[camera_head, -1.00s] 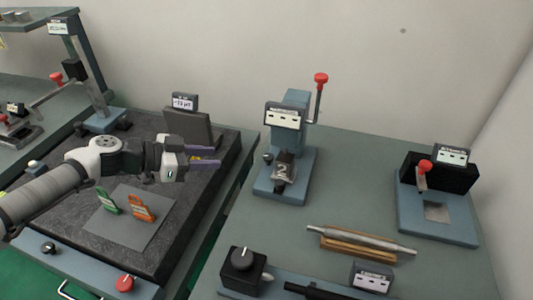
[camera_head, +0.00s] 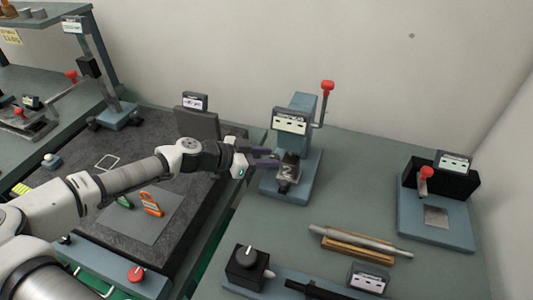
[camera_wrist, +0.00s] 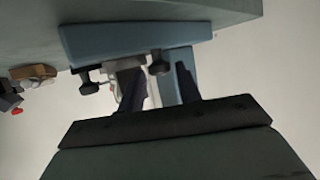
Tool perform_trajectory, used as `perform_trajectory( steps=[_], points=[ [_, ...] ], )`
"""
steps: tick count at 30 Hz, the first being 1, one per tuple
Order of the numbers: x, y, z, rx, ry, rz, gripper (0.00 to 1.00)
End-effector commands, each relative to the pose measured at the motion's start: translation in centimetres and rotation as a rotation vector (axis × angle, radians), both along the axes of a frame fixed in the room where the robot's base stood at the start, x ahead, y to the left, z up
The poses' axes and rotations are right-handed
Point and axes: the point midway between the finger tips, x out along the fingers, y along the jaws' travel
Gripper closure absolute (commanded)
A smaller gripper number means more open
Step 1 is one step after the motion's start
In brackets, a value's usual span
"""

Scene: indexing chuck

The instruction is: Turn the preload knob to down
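The blue fixture (camera_head: 302,110) on the right bench has a sign (camera_head: 290,121), a metal block (camera_head: 289,165) marked with a 2, and a small dark knob (camera_head: 283,187) at its front. Two dark knobs, one left (camera_wrist: 88,82) and one right (camera_wrist: 159,64), show on the fixture in the wrist view. No readable label tells me which knob is the preload knob. My gripper (camera_head: 264,158) is open and empty, at the fixture's left side near the block. In the wrist view its fingers (camera_wrist: 160,88) stand apart, with the fixture beyond them; contact cannot be told.
A red-tipped lever (camera_head: 327,88) rises behind the fixture. A black dial (camera_head: 247,257) with a white pointer sits at the bench front. A metal bar on a wooden rest (camera_head: 357,249) and another blue fixture (camera_head: 435,228) are to the right. The granite plate (camera_head: 155,135) lies under my arm.

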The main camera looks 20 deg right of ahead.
Motion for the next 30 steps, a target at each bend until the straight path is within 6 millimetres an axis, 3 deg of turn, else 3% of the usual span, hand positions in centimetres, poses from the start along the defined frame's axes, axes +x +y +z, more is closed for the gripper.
perform_trajectory(
  steps=[11,18,30],
  points=[
    [0.09,-0.46,-0.23,0.000,-0.001,0.002,0.67],
    [0.11,-0.44,-0.21,0.000,-0.001,0.002,0.96],
    [0.45,-0.45,-0.29,0.000,-0.001,-0.111,0.96]
  ],
)
